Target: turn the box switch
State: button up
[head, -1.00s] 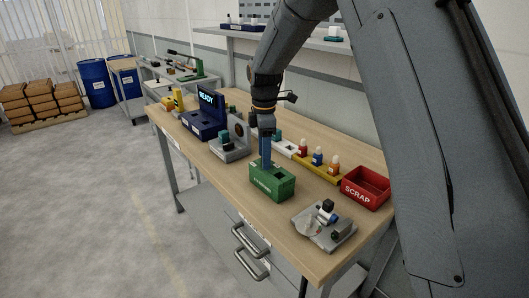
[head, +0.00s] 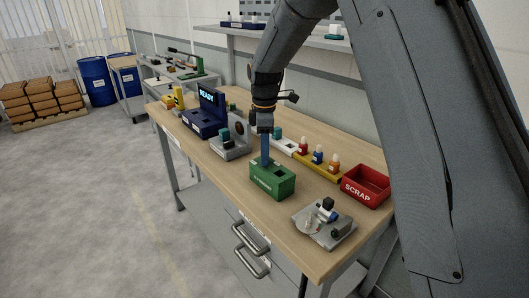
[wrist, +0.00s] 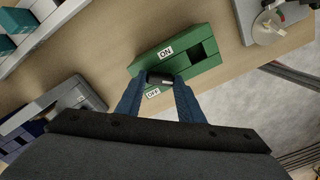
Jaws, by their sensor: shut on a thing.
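The green switch box (head: 283,189) stands on the workbench, below my gripper. In the wrist view the box (wrist: 145,69) carries an ON label (wrist: 166,51) and an OFF label (wrist: 153,92), with a dark slot to the right of them. My gripper (head: 265,163) points down at the left part of the box. In the wrist view its blue fingers (wrist: 160,82) are shut on a small dark switch lever (wrist: 162,78) between the two labels. The lever's lower part is hidden by the fingers and the box.
A red SCRAP bin (head: 362,192) and a grey plate with a small fixture (head: 314,231) stand to the right. A blue READY unit (head: 200,125) and a grey fixture (head: 232,148) stand left. A yellow rack (head: 318,168) with small bottles lies behind. Bare wood lies around the box.

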jog(key=m, duration=0.5)
jog(key=shift+a, duration=0.1)
jog(key=m, duration=0.5)
jog(key=shift+w+a+p, duration=0.1)
jog(key=shift+w+p, duration=0.05)
jog(key=shift+p, duration=0.15)
jog(key=shift+m, duration=0.4)
jog(key=o, duration=1.1)
jog(key=shift+c, duration=0.2)
jog(key=shift+r+b, duration=1.2)
jog(key=shift+r, duration=2.75)
jog(key=shift+a, duration=0.1)
